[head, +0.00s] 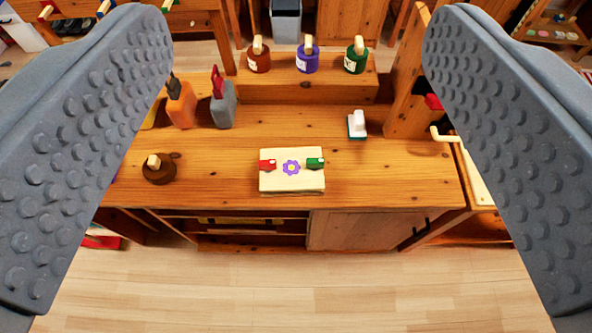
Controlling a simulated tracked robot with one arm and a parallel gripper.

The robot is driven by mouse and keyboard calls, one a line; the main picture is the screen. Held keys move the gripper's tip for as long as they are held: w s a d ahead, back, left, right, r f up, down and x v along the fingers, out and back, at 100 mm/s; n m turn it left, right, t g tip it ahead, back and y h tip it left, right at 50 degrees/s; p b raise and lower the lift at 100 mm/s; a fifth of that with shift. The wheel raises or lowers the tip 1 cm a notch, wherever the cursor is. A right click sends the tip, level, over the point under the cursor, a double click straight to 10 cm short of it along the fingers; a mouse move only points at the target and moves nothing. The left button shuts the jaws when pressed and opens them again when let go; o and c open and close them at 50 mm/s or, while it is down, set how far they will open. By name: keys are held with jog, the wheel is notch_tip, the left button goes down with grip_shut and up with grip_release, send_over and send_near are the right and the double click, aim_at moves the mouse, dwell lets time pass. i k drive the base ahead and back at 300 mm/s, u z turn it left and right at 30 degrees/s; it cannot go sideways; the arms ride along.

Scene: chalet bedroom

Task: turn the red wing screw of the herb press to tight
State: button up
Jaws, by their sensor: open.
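The herb press (291,182) is a pale wooden block with a purple flower in the middle of its top. It lies near the front edge of the wooden desk. The red wing screw (268,165) is on the left side of its top, and a green wing screw (315,163) is on the right side. My gripper (296,165) is open and empty, with its two grey studded fingers wide apart at the left and right of the picture. The press shows between the fingers, further off and not touched. How tight the red screw is, I cannot tell.
A round brown pot with a pale knob (160,170) stands left of the press. An orange holder (181,105) and a grey holder (223,106) stand behind it. A white-handled brush (357,124) lies behind right. Several knobbed jars line the raised shelf (300,91). Desk around the press is clear.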

aim_at(268, 165)
jog(key=z, duration=0.6)
jog(key=i, duration=1.05)
jog(key=u, duration=1.2)
